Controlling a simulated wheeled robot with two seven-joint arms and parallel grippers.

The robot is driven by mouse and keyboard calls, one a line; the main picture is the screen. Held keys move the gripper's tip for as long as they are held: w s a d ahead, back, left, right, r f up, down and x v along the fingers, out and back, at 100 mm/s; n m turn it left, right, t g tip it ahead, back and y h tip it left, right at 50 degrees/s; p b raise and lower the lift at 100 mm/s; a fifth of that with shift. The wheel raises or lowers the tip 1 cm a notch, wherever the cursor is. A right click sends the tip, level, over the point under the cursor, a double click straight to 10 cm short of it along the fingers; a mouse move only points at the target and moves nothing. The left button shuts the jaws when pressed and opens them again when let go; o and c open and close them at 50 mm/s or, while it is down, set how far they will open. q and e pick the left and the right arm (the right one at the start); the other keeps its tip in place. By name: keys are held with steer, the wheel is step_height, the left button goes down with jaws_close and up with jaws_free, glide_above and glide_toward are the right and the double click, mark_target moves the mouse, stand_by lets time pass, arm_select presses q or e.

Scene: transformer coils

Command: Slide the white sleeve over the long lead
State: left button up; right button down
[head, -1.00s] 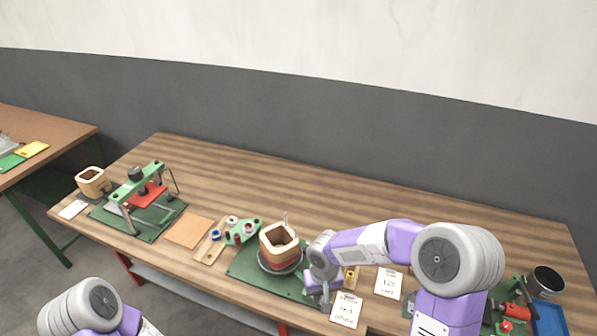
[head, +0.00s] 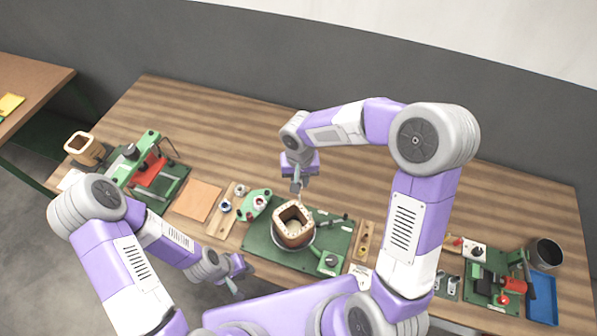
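The coil (head: 293,228), a squarish wooden-looking former with an open top, stands on a round grey base on the green plate (head: 262,243). The long lead is too small to make out clearly; a thin pale piece shows at the coil's far edge, just under my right gripper. My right gripper (head: 297,187) points down just behind and above the coil; I cannot tell whether it holds anything. My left gripper (head: 235,290) is low at the table's front edge, left of the coil and apart from it. I cannot pick out the white sleeve with certainty.
A wooden strip (head: 221,222) with small blue and white rings lies left of the coil, beside a green fixture (head: 255,204). A tan sheet (head: 197,200) and a green press (head: 150,160) are further left. A black cup (head: 545,252) and blue tray (head: 541,300) are far right.

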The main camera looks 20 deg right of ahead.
steer(key=shift+w+f+b, duration=0.2)
steer(key=shift+f+b, duration=1.25)
steer(key=shift+f, duration=1.1)
steer(key=shift+f+b, duration=0.3)
steer(key=shift+b, duration=0.45)
steer(key=shift+f, duration=0.15)
steer(key=shift+f+b, duration=0.45)
steer(key=shift+b, duration=0.25)
steer(key=shift+f, duration=0.15)
steer(key=shift+f+b, duration=0.65)
steer(key=shift+b, duration=0.2)
steer(key=shift+f, duration=0.15)
steer(key=shift+s+a+f+b, duration=0.2)
steer(key=shift+s+f+b, duration=0.35)
steer(key=shift+b, duration=0.35)
steer(key=shift+f, duration=0.1)
